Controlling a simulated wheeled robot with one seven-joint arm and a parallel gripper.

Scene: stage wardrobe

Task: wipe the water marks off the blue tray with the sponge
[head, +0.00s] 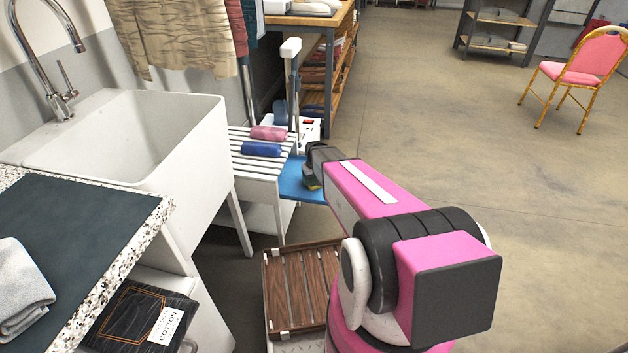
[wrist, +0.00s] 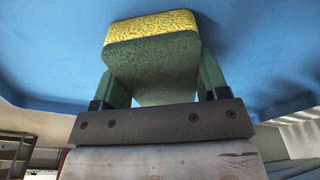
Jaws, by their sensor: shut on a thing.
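The blue tray (head: 300,184) sits low beyond the slatted bench in the head view, partly hidden by my arm. Its blue surface (wrist: 262,50) fills the top of the wrist view. My gripper (wrist: 155,90) is shut on the sponge (wrist: 152,52), which is green with a yellow face and is held between the two fingers. The yellow side faces the tray and looks close to or against it; I cannot tell if it touches. No water marks can be made out.
A white slatted bench (head: 262,166) holds a pink roll (head: 268,133) and a blue roll (head: 261,149), left of the tray. A white sink (head: 130,140) and a speckled counter (head: 120,250) stand at left. A pink chair (head: 583,65) is far right; the floor between is open.

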